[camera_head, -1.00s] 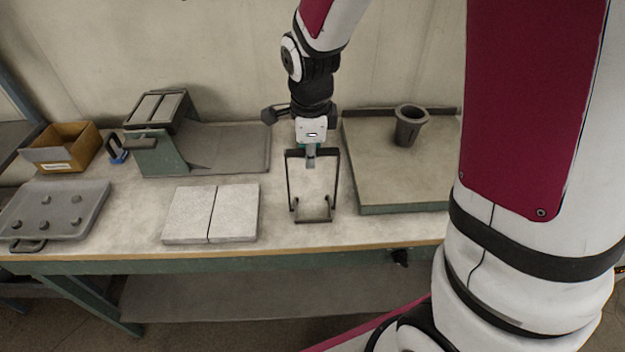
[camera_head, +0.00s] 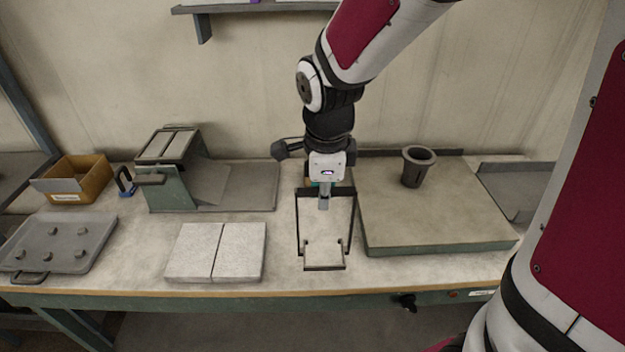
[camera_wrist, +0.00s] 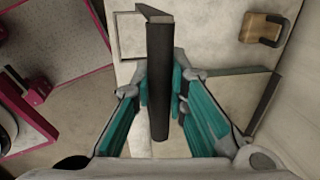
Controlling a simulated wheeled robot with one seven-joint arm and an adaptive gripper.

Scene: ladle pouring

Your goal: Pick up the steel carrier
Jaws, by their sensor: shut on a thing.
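The steel carrier is a dark open frame (camera_head: 299,230) with a top bar, two side uprights and a bottom piece, upright at the middle of the workbench. My gripper (camera_head: 324,203) comes down from above onto the middle of its top bar. In the wrist view the dark bar (camera_wrist: 159,85) runs between the teal finger pads of my gripper (camera_wrist: 160,100), which is shut on it. The carrier's lower end is near the bench top; I cannot tell whether it touches. The gripper hides a small part of the bar.
Right of the carrier is a raised slab (camera_head: 430,215) with a dark cup (camera_head: 416,167). Left are two pale blocks (camera_head: 215,252), a green stand (camera_head: 168,185), a grey tray (camera_head: 55,243) and a cardboard box (camera_head: 85,182). A tan block (camera_wrist: 258,28) shows in the wrist view.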

